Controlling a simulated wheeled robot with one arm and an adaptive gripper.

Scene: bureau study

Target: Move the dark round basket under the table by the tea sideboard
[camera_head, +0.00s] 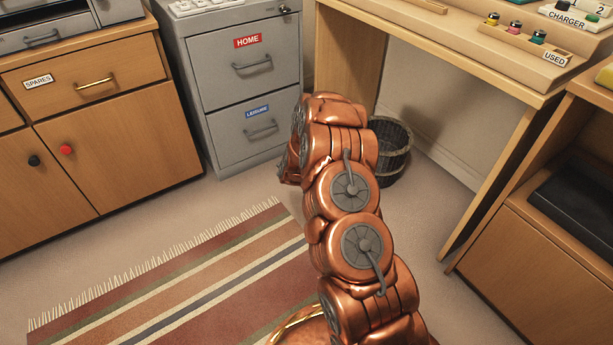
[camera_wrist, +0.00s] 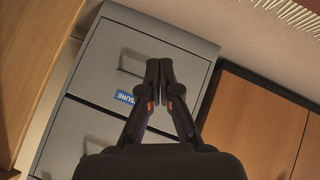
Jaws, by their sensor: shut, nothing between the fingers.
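The dark round basket (camera_head: 397,160) stands upright on the floor at the desk (camera_head: 345,60), right of the grey filing cabinet, in the head view. My copper arm hides its left part. The basket does not show in the wrist view. My gripper (camera_wrist: 158,68) is shut and empty in the wrist view, with the cabinet's front behind its fingers. In the head view my own arm hides the gripper. I cannot tell which furniture is the tea sideboard.
The grey filing cabinet (camera_head: 222,77) stands left of the basket. A wooden cabinet (camera_head: 118,140) labelled SPARES is further left. A striped rug (camera_head: 190,290) lies in front. A wooden unit (camera_head: 545,265) stands at right. Floor (camera_head: 420,225) right of my arm is clear.

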